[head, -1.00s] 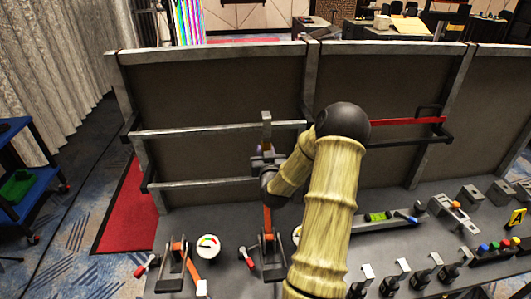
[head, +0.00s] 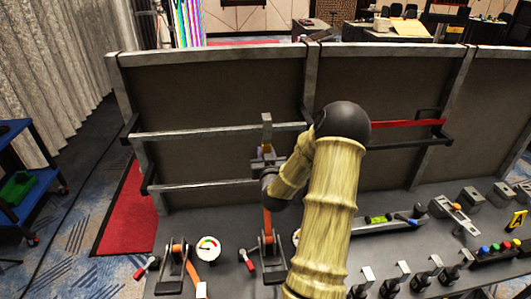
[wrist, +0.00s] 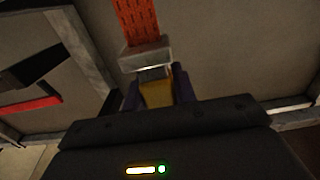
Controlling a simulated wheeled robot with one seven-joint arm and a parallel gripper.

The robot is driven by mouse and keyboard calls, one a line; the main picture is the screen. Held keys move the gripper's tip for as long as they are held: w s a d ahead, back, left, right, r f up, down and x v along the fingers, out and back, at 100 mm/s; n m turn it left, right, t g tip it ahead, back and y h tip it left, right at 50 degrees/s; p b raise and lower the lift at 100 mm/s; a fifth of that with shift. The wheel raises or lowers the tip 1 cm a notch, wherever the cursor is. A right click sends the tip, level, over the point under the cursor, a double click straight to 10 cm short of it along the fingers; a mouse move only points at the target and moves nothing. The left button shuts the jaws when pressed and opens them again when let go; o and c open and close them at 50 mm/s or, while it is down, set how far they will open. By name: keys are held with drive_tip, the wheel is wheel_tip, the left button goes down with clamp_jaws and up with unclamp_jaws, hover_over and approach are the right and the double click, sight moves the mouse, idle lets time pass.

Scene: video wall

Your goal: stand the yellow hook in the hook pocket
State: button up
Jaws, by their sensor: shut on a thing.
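My gripper (head: 266,154) is shut on the yellow hook, in front of the dark panel at left of centre. The hook (wrist: 157,93) shows as a yellow piece between the purple fingers in the wrist view. A grey block (wrist: 146,56) with a red-orange strap (wrist: 136,18) adjoins it there. In the head view the strap (head: 268,223) hangs below my gripper to a lever device on the desk. A short grey upright (head: 267,128) stands just above my gripper at the upper rail; I cannot tell whether it is the hook pocket. The hook's tip is hidden.
Metal rails (head: 215,132) cross the panel behind my gripper. The desk below holds a ratchet device (head: 177,265), a round gauge (head: 208,248), levers and coloured buttons (head: 495,246). A red bar (head: 405,123) lies to the right. The panel between the rails is bare.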

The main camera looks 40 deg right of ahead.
drive_tip(key=b+v, duration=0.2)
drive_tip(key=v, duration=0.4)
drive_tip(key=shift+s, duration=0.25)
idle(0.9)
drive_tip(key=shift+a, duration=0.1)
drive_tip(key=w+a+f+n+t+y, duration=0.1)
drive_tip(key=w+a+f+n+y, duration=0.1)
drive_tip(key=a, duration=0.8)
drive_tip(key=w+a+f+n+t+y, duration=0.1)
drive_tip(key=w+a+f+y, duration=0.3)
drive_tip(key=a, duration=0.6)
drive_tip(key=w+a+f+n+y, duration=0.3)
drive_tip(key=a+f, duration=0.2)
drive_tip(key=a, duration=0.5)
drive_tip(key=shift+w+f+t+y, duration=0.2)
drive_tip(key=shift+f+t+y, duration=0.1)
drive_tip(key=shift+f+t, duration=0.1)
drive_tip(key=shift+a, duration=0.1)
